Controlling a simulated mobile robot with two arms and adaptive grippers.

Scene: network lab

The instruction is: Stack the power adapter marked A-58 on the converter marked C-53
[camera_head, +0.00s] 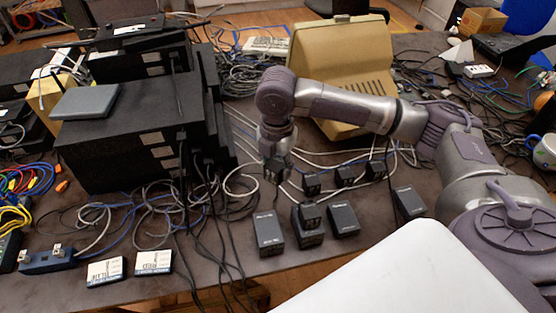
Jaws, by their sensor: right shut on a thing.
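My right gripper (277,163) is in the middle of the head view, pointing down. It is shut on a small dark block (275,177), probably a power adapter, held mostly hidden by the fingers. Several small black adapters stand on the table, one left (311,184), one middle (345,175) and one right (376,170). Larger black converters lie in front: a left one (268,240), a middle one (309,238) with a small adapter (309,214) on it, one to its right (344,221) and a far right one (409,202). The markings A-58 and C-53 are too small to read. My left gripper is not in view.
Black network boxes (120,150) are stacked at the left, with loose cables (150,205) in front. A beige case (345,65) stands behind the adapters. Two white-labelled boxes (105,271) (153,262) lie at the front left. Thin cables cross the table around the adapters.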

